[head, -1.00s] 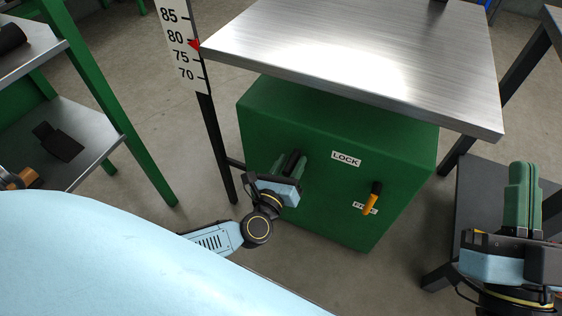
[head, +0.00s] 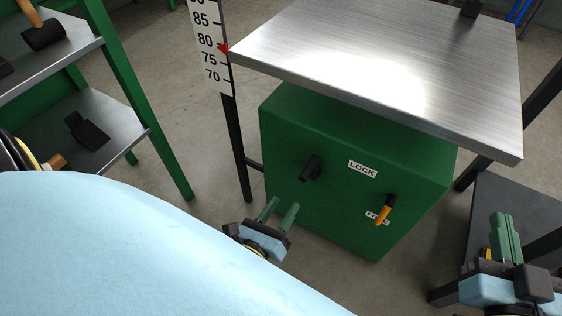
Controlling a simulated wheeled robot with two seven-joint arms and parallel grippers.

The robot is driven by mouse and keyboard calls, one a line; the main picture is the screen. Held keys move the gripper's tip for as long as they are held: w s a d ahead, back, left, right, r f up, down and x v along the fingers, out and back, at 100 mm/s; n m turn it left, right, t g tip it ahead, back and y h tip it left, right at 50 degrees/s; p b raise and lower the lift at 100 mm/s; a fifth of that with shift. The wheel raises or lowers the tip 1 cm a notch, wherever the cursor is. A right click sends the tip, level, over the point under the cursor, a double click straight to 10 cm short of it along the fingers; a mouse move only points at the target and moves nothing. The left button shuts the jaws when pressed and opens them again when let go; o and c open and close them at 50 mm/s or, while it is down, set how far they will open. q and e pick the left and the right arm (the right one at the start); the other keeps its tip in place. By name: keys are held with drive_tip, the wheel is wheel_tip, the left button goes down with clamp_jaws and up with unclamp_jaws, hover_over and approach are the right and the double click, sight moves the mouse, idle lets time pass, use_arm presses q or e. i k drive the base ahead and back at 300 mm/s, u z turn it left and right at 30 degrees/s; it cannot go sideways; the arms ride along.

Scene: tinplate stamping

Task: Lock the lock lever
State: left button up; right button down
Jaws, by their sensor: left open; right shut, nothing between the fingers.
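The green cabinet (head: 320,215) under the steel table has a small lever with an orange grip and black end (head: 384,211). The lever lies over the lower label, which it partly hides. The LOCK label (head: 362,169) is above and left of it. A black handle (head: 310,168) sticks out of the same face, further left. My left gripper (head: 284,204) is open and empty, below and left of the black handle and apart from it and the lever. My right gripper (head: 501,222) is shut and empty at the lower right, away from the cabinet.
The steel tabletop (head: 390,65) overhangs the cabinet. A height scale (head: 211,45) with a red pointer stands at its left corner. A green-framed shelf (head: 120,100) with tools is at the left. A dark stand (head: 490,195) is at the right.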

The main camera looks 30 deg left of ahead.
sight(389, 205)
drive_tip(key=u, duration=0.1)
drive_tip(key=k, duration=1)
drive_tip(key=z, duration=0.1)
